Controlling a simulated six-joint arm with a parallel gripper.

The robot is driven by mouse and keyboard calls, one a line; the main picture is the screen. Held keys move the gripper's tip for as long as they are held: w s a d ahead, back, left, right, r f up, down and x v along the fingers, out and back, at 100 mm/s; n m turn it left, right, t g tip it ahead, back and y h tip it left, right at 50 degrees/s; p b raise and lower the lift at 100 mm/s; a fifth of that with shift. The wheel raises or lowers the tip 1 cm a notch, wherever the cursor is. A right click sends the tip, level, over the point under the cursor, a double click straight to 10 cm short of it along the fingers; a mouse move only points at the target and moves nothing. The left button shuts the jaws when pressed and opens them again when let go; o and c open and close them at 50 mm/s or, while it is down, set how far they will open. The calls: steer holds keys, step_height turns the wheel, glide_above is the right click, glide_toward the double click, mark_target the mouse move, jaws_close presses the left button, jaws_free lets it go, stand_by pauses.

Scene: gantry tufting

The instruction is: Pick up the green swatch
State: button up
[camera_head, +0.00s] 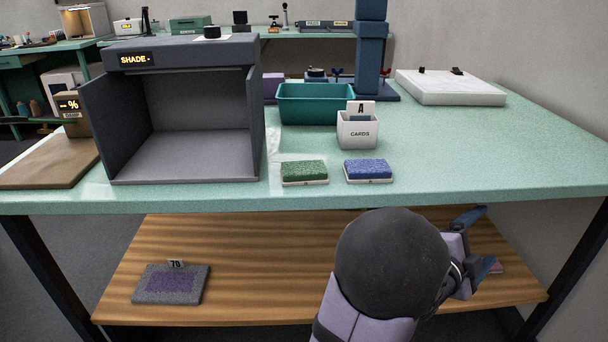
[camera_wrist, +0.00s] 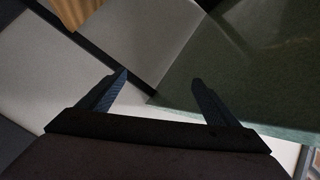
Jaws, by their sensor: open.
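The green swatch (camera_head: 305,172) lies flat on a pale base near the front edge of the green table (camera_head: 450,160), beside a blue swatch (camera_head: 368,170) on its right. My gripper (camera_head: 482,243) is in front of and below the table edge, to the right of and well apart from the green swatch. In the wrist view my gripper (camera_wrist: 160,85) is open, with nothing between its fingers. The green swatch does not show in the wrist view.
A white cards box (camera_head: 357,133) and a teal bin (camera_head: 313,104) stand behind the swatches. A grey shade booth (camera_head: 185,153) stands to the left. A lower wooden shelf (camera_head: 250,270) holds a grey sample (camera_head: 170,284).

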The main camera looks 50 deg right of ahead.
steer(key=s+a+r+g+h+p, duration=0.1)
steer(key=s+r+g+h+p, duration=0.15)
steer(key=s+r+p, duration=0.65)
steer(key=w+a+r+n+t+y+p, duration=0.1)
steer(key=w+a+r+n+t+p, duration=0.4)
steer(key=w+r+n+t+p, duration=0.65)
steer(key=w+a+r+n+t+y+p, duration=0.2)
steer(key=w+a+r+n+t+p, duration=0.35)
steer(key=w+r+n+p, duration=1.15)
steer(key=m+t+y+p, duration=0.1)
steer(key=m+y+p, duration=0.3)
steer(key=y+p, duration=0.3)
glide_toward(307, 176)
steer(key=shift+n+y, duration=0.25)
steer(key=shift+y, duration=0.1)
steer(key=b+x, duration=0.1)
steer(key=x, duration=0.4)
steer(key=shift+w+d, duration=0.15)
steer(key=shift+d, duration=0.15)
steer(key=shift+x, duration=1.1)
